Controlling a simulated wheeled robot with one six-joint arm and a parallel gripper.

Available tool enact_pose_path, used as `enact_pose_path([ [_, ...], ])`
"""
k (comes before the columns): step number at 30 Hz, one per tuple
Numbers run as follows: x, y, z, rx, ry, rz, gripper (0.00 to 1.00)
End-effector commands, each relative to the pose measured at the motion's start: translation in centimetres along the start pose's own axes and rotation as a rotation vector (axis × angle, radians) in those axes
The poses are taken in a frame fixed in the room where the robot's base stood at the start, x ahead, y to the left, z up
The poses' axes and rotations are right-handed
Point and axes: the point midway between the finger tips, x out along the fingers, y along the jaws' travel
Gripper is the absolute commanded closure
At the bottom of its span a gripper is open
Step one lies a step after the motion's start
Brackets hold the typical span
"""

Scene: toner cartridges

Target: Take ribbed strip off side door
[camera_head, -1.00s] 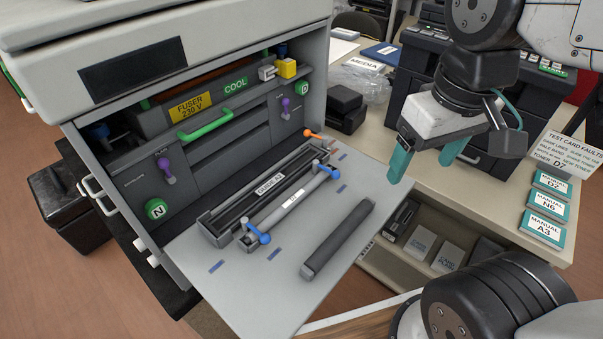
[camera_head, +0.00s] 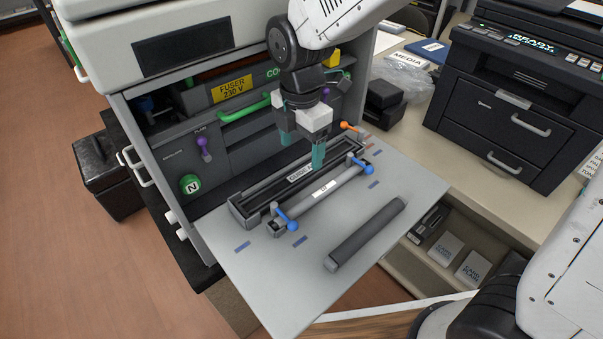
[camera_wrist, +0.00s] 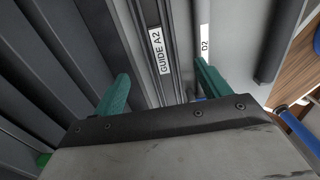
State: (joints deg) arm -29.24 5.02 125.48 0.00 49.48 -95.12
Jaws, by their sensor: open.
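The side door (camera_head: 285,285) is folded down flat as a grey shelf. A long black strip (camera_head: 270,190) with lengthwise ridges and a "GUIDE A2" label lies on it, close to the machine; its label also shows in the wrist view (camera_wrist: 159,51). My gripper (camera_head: 303,150) is open over the strip's far half. In the wrist view the strip runs between the two teal fingers (camera_wrist: 162,92), with nothing held. The gap between fingertips and strip is hard to judge. Beside the strip lies a grey bar (camera_head: 345,180) labelled D2, with blue levers at its ends.
A dark loose bar (camera_head: 366,234) lies near the door's outer edge. An orange lever (camera_head: 349,126) sits by the strip's far end. The open machine bay with its green handle (camera_head: 244,108) stands behind. A desk with a black printer (camera_head: 515,100) is at the right.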

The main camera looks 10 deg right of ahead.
Motion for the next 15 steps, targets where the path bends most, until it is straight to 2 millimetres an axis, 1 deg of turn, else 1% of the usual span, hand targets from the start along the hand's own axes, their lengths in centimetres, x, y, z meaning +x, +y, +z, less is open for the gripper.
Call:
enact_pose_path([
  [1,0.7,-0.1,0.0,0.001,0.000,-0.004,0.25],
  [5,2.1,-0.1,0.1,0.004,0.000,-0.003,0.25],
  [10,4.8,-0.2,0.3,0.005,0.000,-0.004,0.25],
  [12,5.5,-0.2,0.3,0.005,0.000,-0.003,0.25],
  [15,6.2,-0.2,0.3,0.005,0.000,-0.002,0.25],
])
